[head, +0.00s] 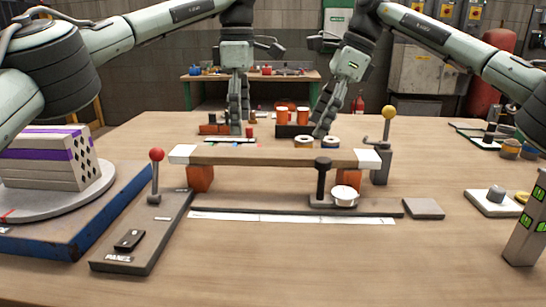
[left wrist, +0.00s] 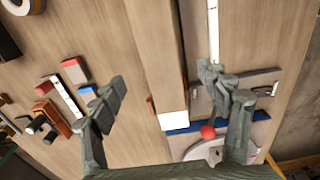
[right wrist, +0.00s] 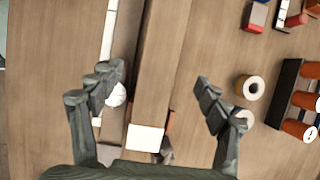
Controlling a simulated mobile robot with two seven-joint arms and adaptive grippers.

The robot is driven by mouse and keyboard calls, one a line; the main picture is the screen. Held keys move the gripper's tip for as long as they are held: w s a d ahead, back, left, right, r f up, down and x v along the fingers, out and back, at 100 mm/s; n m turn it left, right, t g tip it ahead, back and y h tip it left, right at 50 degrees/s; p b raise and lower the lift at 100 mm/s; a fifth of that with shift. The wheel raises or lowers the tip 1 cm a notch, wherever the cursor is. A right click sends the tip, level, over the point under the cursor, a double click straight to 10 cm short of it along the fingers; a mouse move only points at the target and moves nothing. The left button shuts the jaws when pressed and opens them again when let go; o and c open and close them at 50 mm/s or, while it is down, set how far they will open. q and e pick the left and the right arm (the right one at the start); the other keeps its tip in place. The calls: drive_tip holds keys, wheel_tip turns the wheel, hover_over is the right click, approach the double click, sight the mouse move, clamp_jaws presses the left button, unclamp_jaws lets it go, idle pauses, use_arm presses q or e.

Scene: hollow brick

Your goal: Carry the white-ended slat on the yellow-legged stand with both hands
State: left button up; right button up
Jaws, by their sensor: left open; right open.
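The long brown slat with white ends (head: 270,155) lies level across two orange supports, left (head: 200,179) and right (head: 350,178); I see no clearly yellow legs. My left gripper (head: 240,130) is open above and behind its left half. In the left wrist view the slat (left wrist: 153,50) runs between the spread fingers (left wrist: 162,80), apart from them. My right gripper (head: 322,132) is open above and behind its right half. In the right wrist view the slat (right wrist: 162,60) passes between the spread fingers (right wrist: 158,78). Neither gripper holds anything.
A red-knobbed lever (head: 156,170) stands close to the slat's left end, a yellow-knobbed lever (head: 387,130) behind its right end. A dark post (head: 322,180) and white spool (head: 345,196) stand in front.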

sight(242, 152)
use_arm(q)
wheel_tip(242, 152, down, 7)
drive_tip(key=shift+r, duration=0.1)
use_arm(e)
drive_tip(key=x, duration=0.6)
drive_tip(key=shift+a+f, duration=0.2)
drive_tip(key=shift+f, duration=0.15)
use_arm(q)
drive_tip(key=c, duration=1.5)
use_arm(e)
drive_tip(key=c, duration=1.5)
drive_tip(key=shift+r, duration=0.1)
